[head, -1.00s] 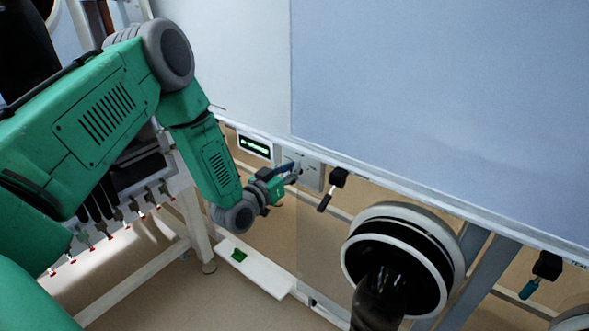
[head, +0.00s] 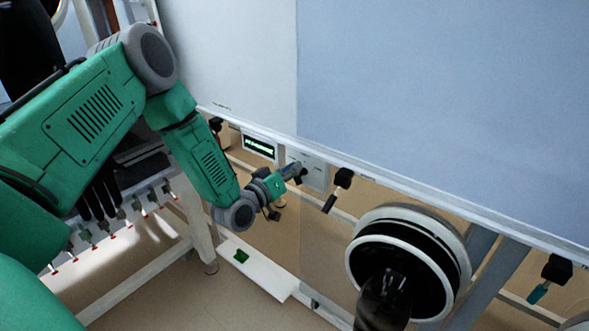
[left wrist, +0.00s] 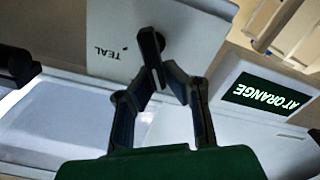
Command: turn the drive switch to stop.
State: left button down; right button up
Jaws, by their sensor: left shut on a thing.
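The drive switch is a dark handle (left wrist: 150,45) on a light grey plate (left wrist: 105,30), seen in the left wrist view. An upside-down label on the plate reads "TEAL". In the head view the plate (head: 318,175) sits below the edge of the pale panel. My left gripper (head: 296,171) is at the plate. In the left wrist view my left gripper (left wrist: 160,70) has its fingers closed in on the handle, which partly hides behind them. A green-lit display (left wrist: 265,97) beside it reads "AT ORANGE". My right gripper is not in view.
Right of the plate hangs a black handle (head: 338,188). A round glove port (head: 361,270) with a dark glove juts out at lower right. A second handle with a teal tip (head: 549,276) is at far right. A white shelf (head: 263,278) with a green block lies below.

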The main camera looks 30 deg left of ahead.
pick_arm(q)
jog(key=shift+s+f, duration=0.35)
jog(key=shift+f, duration=0.2)
jog(key=c, duration=1.6)
grip_release()
jog(key=shift+r, duration=0.2)
jog(key=shift+w, duration=0.1)
jog(key=s+a, duration=0.1)
jog(key=s, duration=1.1)
jog(key=shift+a, duration=0.1)
